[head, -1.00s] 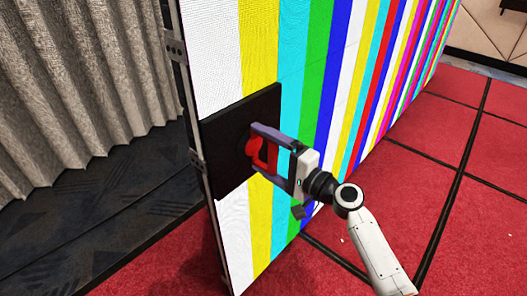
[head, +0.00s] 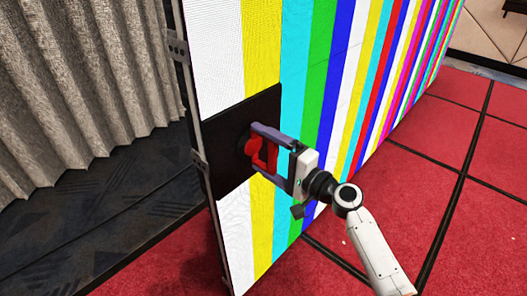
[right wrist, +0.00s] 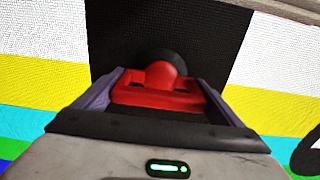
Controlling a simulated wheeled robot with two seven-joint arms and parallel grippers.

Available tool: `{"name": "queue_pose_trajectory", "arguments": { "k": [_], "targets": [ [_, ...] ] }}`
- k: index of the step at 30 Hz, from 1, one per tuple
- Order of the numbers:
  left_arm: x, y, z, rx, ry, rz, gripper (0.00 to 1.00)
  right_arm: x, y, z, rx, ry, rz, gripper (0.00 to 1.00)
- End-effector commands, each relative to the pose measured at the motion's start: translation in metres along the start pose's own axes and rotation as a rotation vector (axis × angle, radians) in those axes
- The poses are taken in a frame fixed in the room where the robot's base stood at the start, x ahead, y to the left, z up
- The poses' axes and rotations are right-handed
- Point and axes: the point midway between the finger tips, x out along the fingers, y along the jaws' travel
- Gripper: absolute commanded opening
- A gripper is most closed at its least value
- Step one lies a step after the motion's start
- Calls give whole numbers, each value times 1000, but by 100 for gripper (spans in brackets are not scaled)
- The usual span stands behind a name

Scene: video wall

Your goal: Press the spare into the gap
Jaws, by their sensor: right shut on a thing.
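The spare is a dark unlit square panel (head: 226,135) at the lower left of the striped video wall (head: 262,50). It fills the dark square there, and its edges line up closely with the lit tiles. I cannot tell whether it is fully flush. A red handle (head: 251,147) with a round black cup sits on its face; the handle also shows in the right wrist view (right wrist: 160,98). My right gripper (head: 258,150) is shut on the red handle, its fingers on either side. The cup's contact is partly hidden. My left gripper is out of view.
A metal edge strip (head: 197,160) runs down the wall's left side. A grey curtain (head: 80,90) and dark floor lie left of it. Red carpet (head: 430,210) with black seams is open to the right.

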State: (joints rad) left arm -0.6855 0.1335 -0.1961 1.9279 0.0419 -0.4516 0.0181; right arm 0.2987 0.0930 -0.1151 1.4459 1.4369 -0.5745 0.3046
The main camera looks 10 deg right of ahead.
Motion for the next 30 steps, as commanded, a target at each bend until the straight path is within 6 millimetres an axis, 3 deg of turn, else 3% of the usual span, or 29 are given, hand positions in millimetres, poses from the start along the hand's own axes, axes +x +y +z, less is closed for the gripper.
{"name": "queue_pose_trajectory", "arguments": {
  "k": [30],
  "targets": [
    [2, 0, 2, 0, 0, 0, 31, 8, -5, 0, -1, 1, -9, 37]
  ]
}}
